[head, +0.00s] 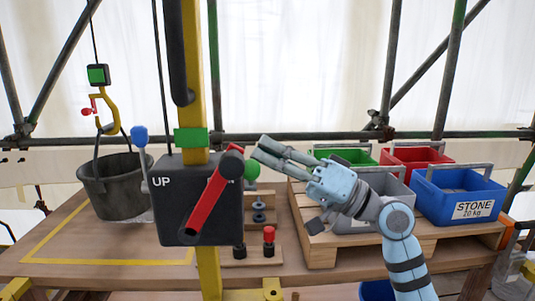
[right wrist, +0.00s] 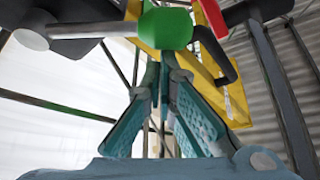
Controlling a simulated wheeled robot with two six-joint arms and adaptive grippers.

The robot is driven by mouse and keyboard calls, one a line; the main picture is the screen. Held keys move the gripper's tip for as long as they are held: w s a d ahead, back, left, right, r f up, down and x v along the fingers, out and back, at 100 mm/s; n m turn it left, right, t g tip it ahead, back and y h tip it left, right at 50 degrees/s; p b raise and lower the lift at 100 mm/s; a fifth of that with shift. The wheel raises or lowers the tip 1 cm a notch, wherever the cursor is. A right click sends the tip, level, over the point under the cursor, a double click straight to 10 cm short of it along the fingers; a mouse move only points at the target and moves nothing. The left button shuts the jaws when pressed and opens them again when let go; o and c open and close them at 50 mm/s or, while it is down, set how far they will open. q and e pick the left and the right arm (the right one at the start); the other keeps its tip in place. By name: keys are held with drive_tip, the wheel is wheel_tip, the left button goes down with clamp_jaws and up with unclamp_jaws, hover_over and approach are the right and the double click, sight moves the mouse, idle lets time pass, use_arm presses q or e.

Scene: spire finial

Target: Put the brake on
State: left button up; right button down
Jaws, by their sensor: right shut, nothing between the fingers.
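The dark winch box (head: 200,205), lettered UP, is fixed to a yellow post (head: 193,90). A red crank arm (head: 212,200) slants across its front. A lever with a blue knob (head: 139,137) stands at its left side. A green knob (head: 251,169) sits at its right side; it also shows on a grey rod in the right wrist view (right wrist: 165,28). The frames do not label which lever is the brake. My right gripper (head: 262,149) is shut and empty, its fingertips close to the green knob; contact cannot be told. My left gripper is out of view.
Blue (head: 455,200), red (head: 410,158) and green crates stand on a pallet (head: 318,240) at right.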

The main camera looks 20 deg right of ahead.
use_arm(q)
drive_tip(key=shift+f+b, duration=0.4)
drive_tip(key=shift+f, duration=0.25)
use_arm(e)
drive_tip(key=shift+s+f+n, duration=0.15)
drive_tip(key=shift+n, duration=0.25)
wheel_tip(320, 180, up, 3)
drive_tip(key=w+d+p, duration=0.1)
drive_tip(key=w+d, duration=0.1)
use_arm(q)
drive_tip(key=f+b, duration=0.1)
drive_tip(key=b, duration=0.1)
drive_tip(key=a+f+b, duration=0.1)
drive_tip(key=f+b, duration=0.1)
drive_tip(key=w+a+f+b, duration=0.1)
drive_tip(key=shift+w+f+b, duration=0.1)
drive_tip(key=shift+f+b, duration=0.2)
drive_tip(key=shift+b, duration=0.1)
use_arm(e)
drive_tip(key=v, duration=0.9)
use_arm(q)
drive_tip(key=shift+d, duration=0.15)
use_arm(e)
drive_tip(key=shift+s, duration=0.2)
drive_tip(key=shift+f, duration=0.1)
